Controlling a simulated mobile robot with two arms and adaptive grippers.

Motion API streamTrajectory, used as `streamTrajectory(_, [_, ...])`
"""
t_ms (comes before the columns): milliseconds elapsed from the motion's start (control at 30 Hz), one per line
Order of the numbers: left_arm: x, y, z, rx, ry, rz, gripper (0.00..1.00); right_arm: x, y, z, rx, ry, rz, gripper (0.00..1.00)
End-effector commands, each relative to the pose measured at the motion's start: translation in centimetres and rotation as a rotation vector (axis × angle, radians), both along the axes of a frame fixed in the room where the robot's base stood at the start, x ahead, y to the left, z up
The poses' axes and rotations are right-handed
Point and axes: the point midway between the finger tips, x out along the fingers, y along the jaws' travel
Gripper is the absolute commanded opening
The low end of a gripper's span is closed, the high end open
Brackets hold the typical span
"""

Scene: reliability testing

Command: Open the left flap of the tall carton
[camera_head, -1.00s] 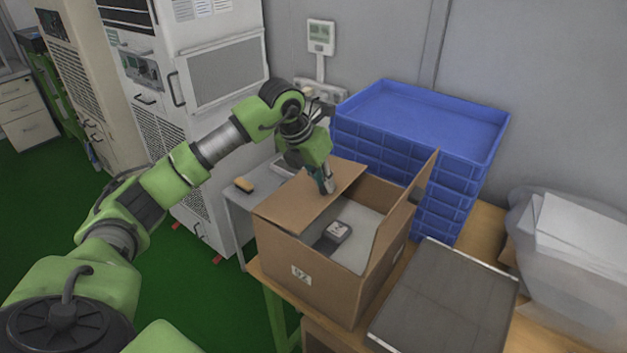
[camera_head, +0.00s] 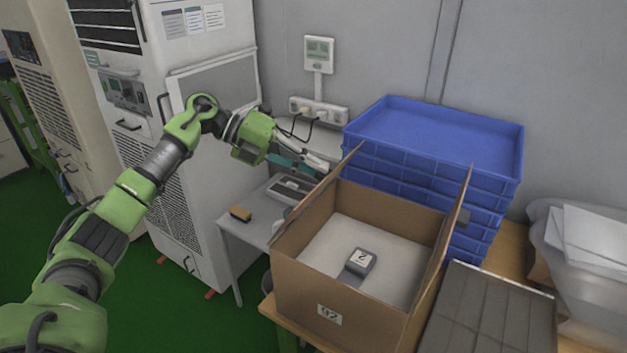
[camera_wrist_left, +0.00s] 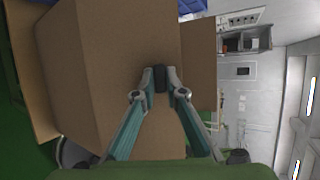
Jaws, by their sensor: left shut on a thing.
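The tall brown carton (camera_head: 340,296) stands on the wooden table, with a label on its front. Its left flap (camera_head: 318,202) stands up steeply from the left edge, and the right flap (camera_head: 447,245) also stands up. Inside, a small grey device (camera_head: 360,262) sits on a pale surface. My left gripper (camera_head: 324,166) is at the left flap's upper edge, toward its far end, with its fingers closed together. In the left wrist view the closed fingertips (camera_wrist_left: 160,78) meet brown cardboard (camera_wrist_left: 105,70); the exact contact is hard to see. My right gripper is out of view.
Stacked blue crates (camera_head: 430,135) stand close behind the carton. A grey panelled box (camera_head: 490,315) lies at its right, and a translucent bin with white sheets (camera_head: 590,240) is farther right. A tall white cabinet (camera_head: 190,120) stands behind my left arm.

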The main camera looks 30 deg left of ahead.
Motion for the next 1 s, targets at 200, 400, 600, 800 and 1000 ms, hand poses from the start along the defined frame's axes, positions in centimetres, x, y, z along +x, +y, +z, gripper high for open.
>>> streamTrajectory(200, [0.2, 1.9, -0.4, -0.193, 0.009, 0.004, 0.0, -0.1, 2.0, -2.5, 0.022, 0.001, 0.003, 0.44])
streamTrajectory(400, [0.3, 3.7, -0.5, -0.341, 0.017, 0.003, 0.0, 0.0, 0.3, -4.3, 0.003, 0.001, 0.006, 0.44])
streamTrajectory(600, [0.3, 4.8, -0.6, -0.444, 0.022, 0.0, 0.0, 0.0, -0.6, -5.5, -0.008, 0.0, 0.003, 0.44])
streamTrajectory(800, [0.3, 5.4, -0.6, -0.498, 0.026, -0.003, 0.0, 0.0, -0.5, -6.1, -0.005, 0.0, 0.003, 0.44])
streamTrajectory(1000, [0.3, 5.6, -0.6, -0.516, 0.029, -0.003, 0.0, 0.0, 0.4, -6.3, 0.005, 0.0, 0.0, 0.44])
